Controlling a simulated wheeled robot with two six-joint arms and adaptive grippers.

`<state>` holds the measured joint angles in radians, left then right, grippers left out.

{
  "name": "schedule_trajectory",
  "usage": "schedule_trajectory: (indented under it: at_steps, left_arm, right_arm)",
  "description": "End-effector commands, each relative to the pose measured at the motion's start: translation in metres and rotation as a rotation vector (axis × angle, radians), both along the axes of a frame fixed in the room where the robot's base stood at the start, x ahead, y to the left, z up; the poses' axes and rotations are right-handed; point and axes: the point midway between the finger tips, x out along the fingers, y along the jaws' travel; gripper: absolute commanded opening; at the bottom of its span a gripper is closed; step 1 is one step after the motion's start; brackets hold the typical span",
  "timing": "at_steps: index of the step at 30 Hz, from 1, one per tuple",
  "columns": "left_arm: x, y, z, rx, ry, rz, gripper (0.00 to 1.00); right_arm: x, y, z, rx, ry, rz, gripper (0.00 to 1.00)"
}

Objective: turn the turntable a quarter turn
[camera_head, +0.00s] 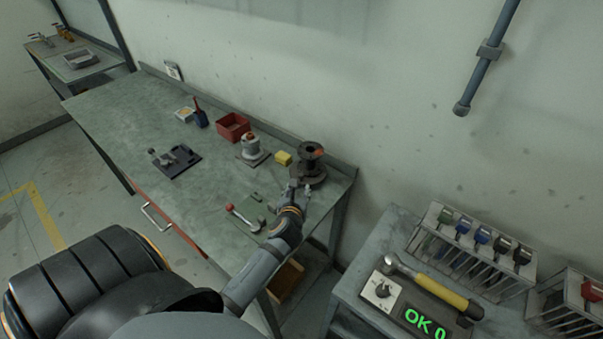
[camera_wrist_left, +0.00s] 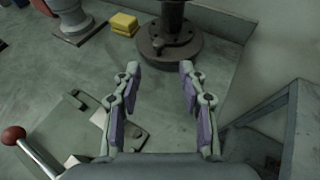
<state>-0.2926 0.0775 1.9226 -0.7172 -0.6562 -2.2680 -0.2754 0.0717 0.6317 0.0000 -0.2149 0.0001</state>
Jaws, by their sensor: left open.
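A dark round base (camera_head: 314,178) with an upright column and a flanged, spool-like top (camera_head: 311,151) stands at the right end of the workbench; I take it as the turntable. In the left wrist view the base (camera_wrist_left: 190,50) is a dark disc with a small lug on its near side. My left gripper (camera_head: 299,188) is just in front of it in the head view. In the wrist view the gripper (camera_wrist_left: 158,72) is open and empty, its fingertips short of the disc with a gap. My right gripper is not in view.
A yellow block (camera_head: 283,158), a grey fitting (camera_head: 252,150) and a red bin (camera_head: 233,127) stand left of the base. A plate with a red-knobbed lever (camera_head: 240,217) lies near the front edge.

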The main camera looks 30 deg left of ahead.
Motion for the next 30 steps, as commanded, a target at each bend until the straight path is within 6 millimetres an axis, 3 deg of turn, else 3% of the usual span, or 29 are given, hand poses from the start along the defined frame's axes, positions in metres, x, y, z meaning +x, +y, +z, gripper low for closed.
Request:
schedule_trajectory:
  at_steps: [1,3,6,8,13,16,20,25,30]
  left_arm:
    - [0.007,0.003,-0.001,0.002,-0.001,0.0,0.42]
    - [0.019,0.01,-0.006,0.002,-0.001,0.001,0.42]
    - [0.038,0.02,-0.015,0.001,-0.001,0.002,0.42]
    - [0.048,0.024,-0.02,0.0,-0.001,0.001,0.42]
    - [0.071,0.036,-0.032,-0.001,0.0,0.003,0.42]
    - [0.078,0.039,-0.035,-0.002,-0.001,0.002,0.42]
    - [0.08,0.041,-0.037,-0.003,0.0,0.002,0.42]
    - [0.08,0.041,-0.037,-0.003,0.0,0.002,0.42]
    - [0.08,0.041,-0.037,-0.003,0.0,0.002,0.2]
  right_arm:
    - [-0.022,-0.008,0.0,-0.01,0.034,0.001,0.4]
    - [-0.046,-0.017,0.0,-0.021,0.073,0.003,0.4]
    - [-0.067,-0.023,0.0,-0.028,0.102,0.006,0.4]
    - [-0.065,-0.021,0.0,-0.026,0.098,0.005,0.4]
    - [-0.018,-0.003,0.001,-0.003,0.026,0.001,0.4]
    - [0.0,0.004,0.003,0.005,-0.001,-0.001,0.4]
    - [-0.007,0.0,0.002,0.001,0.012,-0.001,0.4]
    - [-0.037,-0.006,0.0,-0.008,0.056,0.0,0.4]
    - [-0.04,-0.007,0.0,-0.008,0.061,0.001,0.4]
